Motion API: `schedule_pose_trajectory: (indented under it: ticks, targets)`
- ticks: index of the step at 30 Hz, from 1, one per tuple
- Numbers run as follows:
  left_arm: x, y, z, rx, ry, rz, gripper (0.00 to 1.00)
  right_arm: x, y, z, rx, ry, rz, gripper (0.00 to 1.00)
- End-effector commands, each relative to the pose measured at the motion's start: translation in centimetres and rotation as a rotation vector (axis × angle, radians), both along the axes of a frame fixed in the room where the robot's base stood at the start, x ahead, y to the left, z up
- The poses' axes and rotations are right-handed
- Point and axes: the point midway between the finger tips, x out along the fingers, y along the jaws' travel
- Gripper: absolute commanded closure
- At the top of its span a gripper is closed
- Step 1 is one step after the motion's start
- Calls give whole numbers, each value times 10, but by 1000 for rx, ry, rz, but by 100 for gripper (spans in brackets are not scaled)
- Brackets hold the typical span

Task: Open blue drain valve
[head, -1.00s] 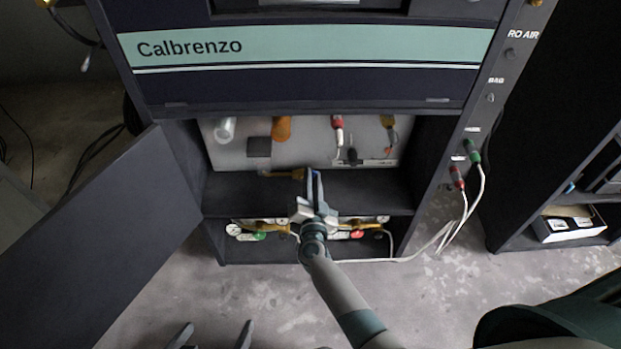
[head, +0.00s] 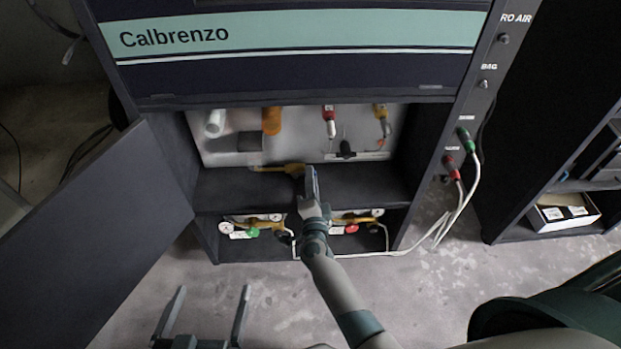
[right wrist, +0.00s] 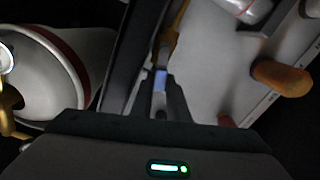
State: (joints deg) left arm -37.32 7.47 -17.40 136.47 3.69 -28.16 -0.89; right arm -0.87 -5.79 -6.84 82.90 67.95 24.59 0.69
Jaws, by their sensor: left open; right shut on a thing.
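The blue valve handle (right wrist: 160,80) shows as a small blue piece between the fingers of my right gripper in the right wrist view. It is mostly hidden. In the head view my right gripper (head: 310,180) is inside the cabinet's lower opening, at the right end of a yellow pipe (head: 275,168); it is shut on the handle. How far the handle is turned cannot be told. My left gripper (head: 213,295) is open and empty low in the head view, above the floor in front of the cabinet.
The cabinet door (head: 95,225) stands open at the left. Below the shelf (head: 240,190) are gauges, a green knob (head: 252,232) and a red knob (head: 351,228). White hoses (head: 455,220) hang at the right. A white box (head: 565,216) sits in the right-hand rack.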

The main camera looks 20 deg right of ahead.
Motion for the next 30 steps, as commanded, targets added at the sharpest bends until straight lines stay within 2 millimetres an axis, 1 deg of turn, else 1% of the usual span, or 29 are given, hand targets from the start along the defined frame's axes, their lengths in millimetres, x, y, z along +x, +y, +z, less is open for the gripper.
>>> schedule_pose_trajectory:
  ticks: [12, 13, 14, 15, 30]
  targets:
    - [1, -1, 2, -2, -11, 0, 0, -1, 0, -2, 10, 1, 0, 100]
    - [1, -1, 2, -2, -11, 0, 0, -1, 0, -2, 9, 1, 0, 78]
    - [1, -1, 2, -2, -11, 0, 0, -1, 0, -2, 9, 1, 0, 71]
    - [1, -1, 2, -2, -11, 0, 0, -1, 0, -2, 9, 1, 0, 66]
    - [0, 0, 1, -3, -6, 1, 0, -1, -1, -4, 4, 5, -1, 66]
